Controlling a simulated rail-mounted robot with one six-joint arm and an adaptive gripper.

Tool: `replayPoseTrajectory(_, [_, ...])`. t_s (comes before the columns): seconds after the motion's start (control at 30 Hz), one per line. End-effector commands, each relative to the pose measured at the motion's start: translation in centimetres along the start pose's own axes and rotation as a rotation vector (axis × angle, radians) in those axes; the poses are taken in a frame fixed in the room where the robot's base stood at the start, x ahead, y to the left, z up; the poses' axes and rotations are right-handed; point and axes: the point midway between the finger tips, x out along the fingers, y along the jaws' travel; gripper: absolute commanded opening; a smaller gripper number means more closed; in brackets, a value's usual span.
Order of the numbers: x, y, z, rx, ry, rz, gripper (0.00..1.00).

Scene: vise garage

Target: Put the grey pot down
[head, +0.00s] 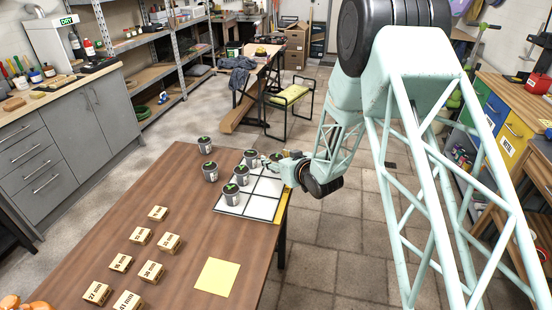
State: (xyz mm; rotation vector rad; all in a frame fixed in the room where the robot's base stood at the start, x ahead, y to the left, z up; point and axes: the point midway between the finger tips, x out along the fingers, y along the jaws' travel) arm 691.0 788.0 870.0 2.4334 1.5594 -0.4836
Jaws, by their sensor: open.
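Several dark grey pots with green marks on top stand on the brown table. One pot (204,144) is at the back and one (210,172) is left of the white gridded tray (262,209). Others, including a front pot (231,194), a middle pot (242,175) and a back pot (251,158), stand on the tray's left side. My gripper (277,163) is open, low over the tray's back right part. A small dark shape is at its tip; whether it is a pot or a finger I cannot tell. The pots look alike at this size.
Several labelled wooden blocks (151,271) lie on the table (185,235) at the front left. A yellow square (217,277) lies at the front right.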

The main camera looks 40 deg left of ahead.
Motion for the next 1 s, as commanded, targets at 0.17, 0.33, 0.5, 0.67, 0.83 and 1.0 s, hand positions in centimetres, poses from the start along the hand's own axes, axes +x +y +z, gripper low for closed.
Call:
replayPoseTrajectory(0.17, [-2.0, 0.1, -0.1, 0.001, 0.0, 0.001, 0.47])
replayPoseTrajectory(0.33, [-4.3, 0.1, -0.1, 0.001, -0.001, 0.001, 0.47])
replayPoseTrajectory(0.5, [-6.9, 0.1, 0.0, 0.001, -0.001, 0.0, 0.47])
replayPoseTrajectory(0.67, [-9.1, 0.1, -0.1, 0.001, -0.001, 0.001, 0.47])
replayPoseTrajectory(0.83, [-10.8, 0.0, 0.0, 0.0, -0.001, 0.0, 0.47])
replayPoseTrajectory(1.0, [-11.7, 0.0, 0.0, 0.0, -0.001, 0.0, 0.47])
